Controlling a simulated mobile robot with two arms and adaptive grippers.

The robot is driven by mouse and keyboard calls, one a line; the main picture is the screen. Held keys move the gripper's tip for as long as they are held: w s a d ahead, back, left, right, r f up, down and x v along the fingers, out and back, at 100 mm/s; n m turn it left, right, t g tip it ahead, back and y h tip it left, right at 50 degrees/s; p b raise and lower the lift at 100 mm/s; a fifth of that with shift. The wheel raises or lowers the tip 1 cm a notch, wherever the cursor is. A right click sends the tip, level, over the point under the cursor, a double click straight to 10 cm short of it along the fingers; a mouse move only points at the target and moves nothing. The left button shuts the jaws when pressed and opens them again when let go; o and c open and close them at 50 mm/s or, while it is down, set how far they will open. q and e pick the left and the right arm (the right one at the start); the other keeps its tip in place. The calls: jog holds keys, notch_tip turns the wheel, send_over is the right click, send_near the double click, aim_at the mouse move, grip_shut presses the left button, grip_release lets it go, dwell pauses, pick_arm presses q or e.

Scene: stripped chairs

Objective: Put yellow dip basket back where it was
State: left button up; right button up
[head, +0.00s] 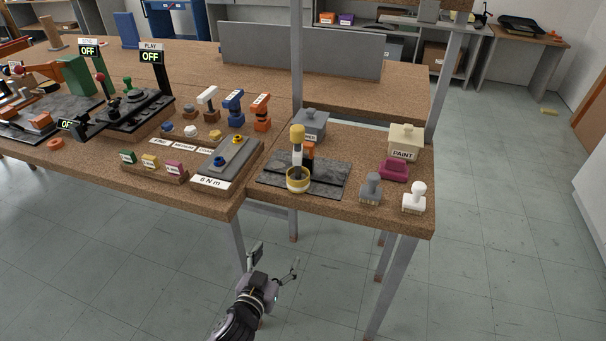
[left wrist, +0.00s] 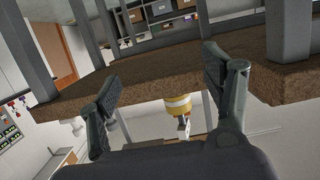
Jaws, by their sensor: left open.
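The yellow dip basket (head: 298,181) has a yellow-rimmed round cup and an upright stem with a yellow knob. It stands at the front edge of a dark grey slab (head: 330,176) on the right-hand bench; I cannot tell how it is seated. My left gripper (head: 275,259) is open and empty, in front of the bench and below its top, apart from the basket. In the left wrist view, a yellow and white part of the basket (left wrist: 178,106) shows beyond the open fingers (left wrist: 160,82). My right gripper is not in view.
A grey lidded box (head: 311,125) stands behind the slab. A grey stamp (head: 371,188), a white stamp (head: 414,198), a magenta block (head: 394,169) and a PAINT box (head: 405,141) stand to the right. A 6 Nm block (head: 225,162) is left. The floor in front is clear.

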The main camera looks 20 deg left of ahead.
pick_arm(q)
notch_tip(320, 180, up, 13)
jog(key=w+t, duration=0.1)
jog(key=t, duration=0.2)
jog(key=p, duration=0.2)
send_near(298, 173)
jog(key=w, duration=0.3)
jog(key=w+f, duration=0.1)
jog(key=shift+w+d, duration=0.25)
jog(key=shift+w, duration=0.1)
jog(key=shift+w+a, duration=0.2)
jog(key=shift+w, duration=2.9)
jog(key=shift+c, duration=0.4)
jog(key=c, duration=1.6)
jog(key=shift+o, duration=0.2)
jog(key=shift+r, duration=0.15)
